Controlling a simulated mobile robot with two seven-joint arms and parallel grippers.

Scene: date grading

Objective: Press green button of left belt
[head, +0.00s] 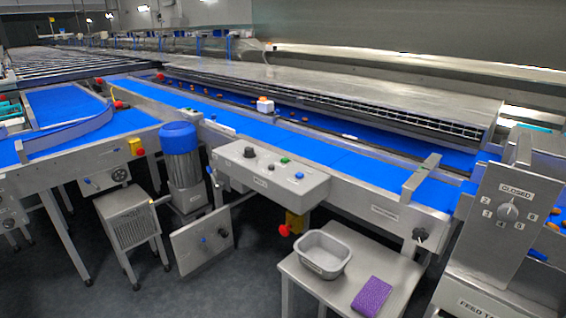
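A grey control box (270,172) is fixed to the near side of the middle blue belt (300,146). I see no green button on that left belt's frame. Neither of my grippers is in view.
A steel side table (348,268) holds a grey tub (325,251) and a purple cloth (372,296). A panel with a "CLOSED" dial (508,212) stands at the right. A blue-topped motor (180,150) stands left of the control box. Dates lie on the far belt (340,127).

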